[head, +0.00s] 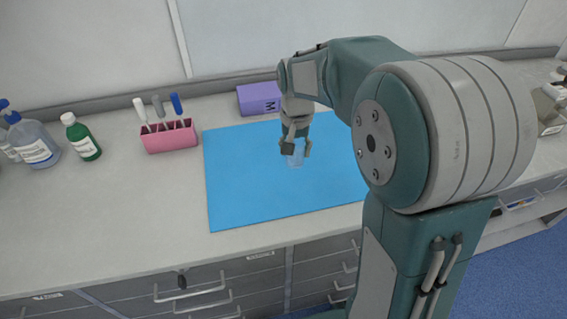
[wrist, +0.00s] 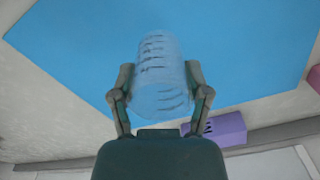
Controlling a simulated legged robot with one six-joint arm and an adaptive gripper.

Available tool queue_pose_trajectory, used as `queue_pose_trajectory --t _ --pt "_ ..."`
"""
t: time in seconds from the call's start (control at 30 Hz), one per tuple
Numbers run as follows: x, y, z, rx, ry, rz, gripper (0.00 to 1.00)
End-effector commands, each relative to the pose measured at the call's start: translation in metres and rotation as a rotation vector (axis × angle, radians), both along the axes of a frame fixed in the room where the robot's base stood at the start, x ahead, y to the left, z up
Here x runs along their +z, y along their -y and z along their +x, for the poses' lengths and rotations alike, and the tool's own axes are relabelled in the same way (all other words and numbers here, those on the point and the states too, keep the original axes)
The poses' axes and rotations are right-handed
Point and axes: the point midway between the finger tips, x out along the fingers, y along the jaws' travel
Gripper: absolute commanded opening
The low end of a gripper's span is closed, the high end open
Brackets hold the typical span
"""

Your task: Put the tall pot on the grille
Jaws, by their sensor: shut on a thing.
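The tall pot is a clear, see-through cylinder with dark marks on its side. It shows in the wrist view (wrist: 158,92) between both fingers, and in the head view (head: 296,159) as a faint shape under the fingers. My gripper (head: 295,147) is shut on its sides; the gripper also shows in the wrist view (wrist: 160,70). The pot is over the blue mat (head: 240,195). I cannot tell whether its base touches the mat. I cannot make out a grille in either view.
A pink rack (head: 168,140) with several pens stands left of the mat. A green bottle (head: 81,138) and a clear bottle (head: 35,142) are farther left. A purple box (head: 258,98) is behind the mat. The mat's left part is clear. My arm hides the right side.

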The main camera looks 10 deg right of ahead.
Motion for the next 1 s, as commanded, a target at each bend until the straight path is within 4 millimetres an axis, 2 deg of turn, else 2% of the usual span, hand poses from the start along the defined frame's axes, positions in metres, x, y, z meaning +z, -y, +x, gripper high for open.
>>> queue_pose_trajectory --t 0.1,0.4,0.57,0.9,0.93,0.97,1.0 --pt "-0.017 -0.012 0.008 0.002 -0.001 -0.001 0.14" --pt "-0.040 -0.025 0.017 0.001 -0.001 -0.001 0.14" --pt "-0.064 -0.024 0.017 0.000 -0.001 0.000 0.14" --pt "-0.068 -0.024 0.017 0.000 0.001 0.000 0.14" --pt "-0.067 -0.024 0.017 0.000 0.002 0.000 0.76" --pt "-0.067 -0.024 0.017 0.000 0.002 0.000 0.89" --pt "-0.067 -0.024 0.017 0.000 0.001 0.001 0.97"
